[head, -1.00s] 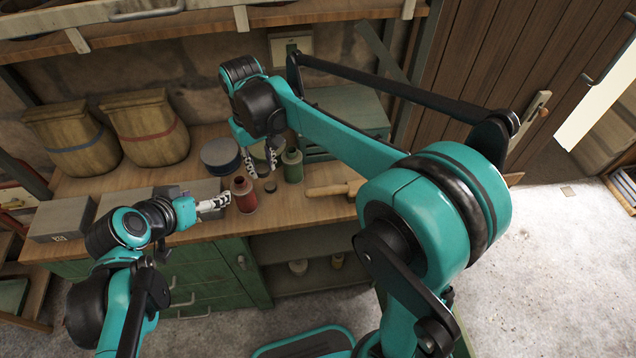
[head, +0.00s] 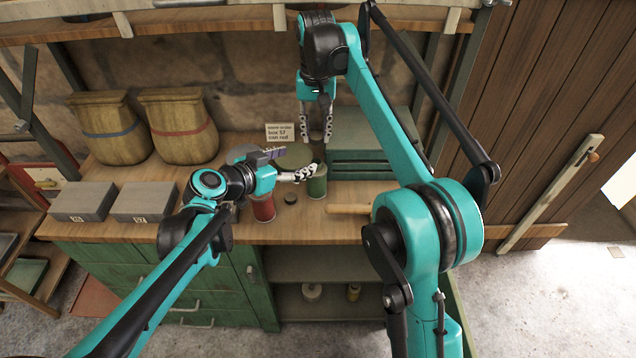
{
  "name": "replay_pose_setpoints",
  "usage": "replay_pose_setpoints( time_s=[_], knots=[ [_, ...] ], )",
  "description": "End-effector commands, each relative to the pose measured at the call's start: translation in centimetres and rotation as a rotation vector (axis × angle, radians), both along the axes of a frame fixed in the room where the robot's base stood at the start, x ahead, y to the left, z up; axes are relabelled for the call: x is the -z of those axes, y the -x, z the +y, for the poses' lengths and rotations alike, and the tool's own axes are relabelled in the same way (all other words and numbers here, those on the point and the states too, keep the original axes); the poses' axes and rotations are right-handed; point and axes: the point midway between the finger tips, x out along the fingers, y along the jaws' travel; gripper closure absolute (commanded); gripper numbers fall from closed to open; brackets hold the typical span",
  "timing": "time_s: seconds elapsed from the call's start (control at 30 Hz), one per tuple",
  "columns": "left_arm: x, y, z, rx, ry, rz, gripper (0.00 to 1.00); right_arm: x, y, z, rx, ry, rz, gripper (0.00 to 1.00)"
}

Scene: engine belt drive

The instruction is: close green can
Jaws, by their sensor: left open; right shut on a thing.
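The green can (head: 317,187) stands upright on the bench; my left gripper covers part of its top edge. The red can (head: 263,208) stands to its left, and a small dark cap (head: 290,200) lies on the bench between them. My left gripper (head: 308,175) is open, its fingertips at the upper left of the green can. I cannot tell whether they touch it. My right gripper (head: 316,138) points down just above and behind the green can. It is shut on a small dark thing that its fingers largely hide; I cannot tell what it is.
A sign card (head: 280,132) stands behind. Two grey boxes (head: 83,201) (head: 143,201) and two sacks (head: 108,130) (head: 178,127) are at the left. A green case (head: 372,145) is behind right, and a wooden handle (head: 348,209) lies right of the green can.

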Motion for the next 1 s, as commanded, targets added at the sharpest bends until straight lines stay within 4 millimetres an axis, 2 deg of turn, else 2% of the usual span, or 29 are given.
replay_pose_setpoints(
  time_s=[0.17,0.53,0.8,1.0],
  knots=[
    [1.4,0.0,0.0,0.0,-0.001,0.001,0.27,0.0,0.0,0.0,0.0,0.0,0.0,0.81],
    [8.3,0.0,0.0,0.0,-0.001,0.001,0.27,0.0,0.0,0.0,-0.001,0.0,0.0,0.81],
    [10.0,-3.7,-3.1,0.002,-0.001,0.001,0.27,0.0,0.0,0.0,-0.001,0.0,0.0,0.81],
    [10.7,-5.0,-4.2,0.001,0.0,0.002,0.27,0.0,0.0,0.0,-0.001,0.0,0.0,0.81]
  ],
)
